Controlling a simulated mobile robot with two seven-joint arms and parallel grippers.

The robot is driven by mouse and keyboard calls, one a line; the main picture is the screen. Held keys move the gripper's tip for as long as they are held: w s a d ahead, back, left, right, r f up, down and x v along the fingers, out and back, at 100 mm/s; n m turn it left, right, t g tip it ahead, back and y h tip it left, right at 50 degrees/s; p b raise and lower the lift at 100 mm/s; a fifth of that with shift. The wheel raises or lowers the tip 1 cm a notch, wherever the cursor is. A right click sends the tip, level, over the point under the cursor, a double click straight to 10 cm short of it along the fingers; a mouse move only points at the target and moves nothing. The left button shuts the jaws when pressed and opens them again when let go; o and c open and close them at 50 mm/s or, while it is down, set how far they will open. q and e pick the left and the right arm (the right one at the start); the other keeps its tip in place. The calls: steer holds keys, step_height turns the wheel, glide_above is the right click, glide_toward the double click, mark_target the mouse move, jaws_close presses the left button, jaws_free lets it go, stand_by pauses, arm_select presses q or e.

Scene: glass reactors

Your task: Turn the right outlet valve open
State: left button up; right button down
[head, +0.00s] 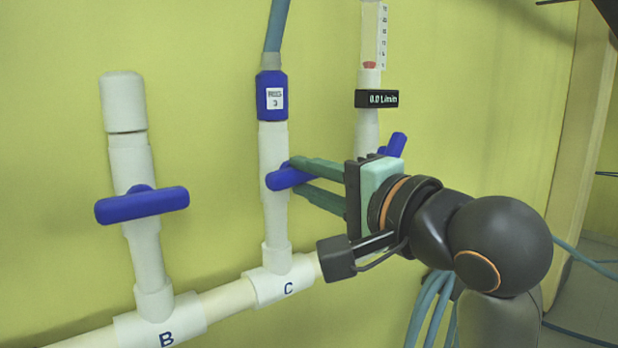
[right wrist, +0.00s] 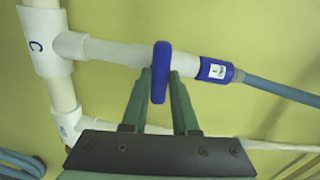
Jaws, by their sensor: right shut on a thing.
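The blue valve handle (head: 284,179) sits on the white upright pipe marked C (head: 275,215), and lies crosswise to that pipe. My right gripper (head: 291,178) comes from the right with its green fingers on either side of the handle and is shut on it. The right wrist view shows the same handle (right wrist: 161,72) between the fingertips (right wrist: 160,82), across the pipe. The handle's far end is partly hidden by the fingers in the head view. My left gripper is in neither view.
A second blue handle (head: 142,204) lies crosswise on capped pipe B. A further blue handle (head: 397,145) shows partly behind my right gripper, below a display (head: 377,99) reading 0.0 L/min. A blue hose (head: 277,25) leaves the top of pipe C. Blue hoses (head: 430,310) hang below my arm.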

steer(key=n, duration=1.2)
steer(key=shift+f+n, duration=0.1)
steer(key=shift+n, duration=1.7)
steer(key=c, duration=0.7)
jaws_free()
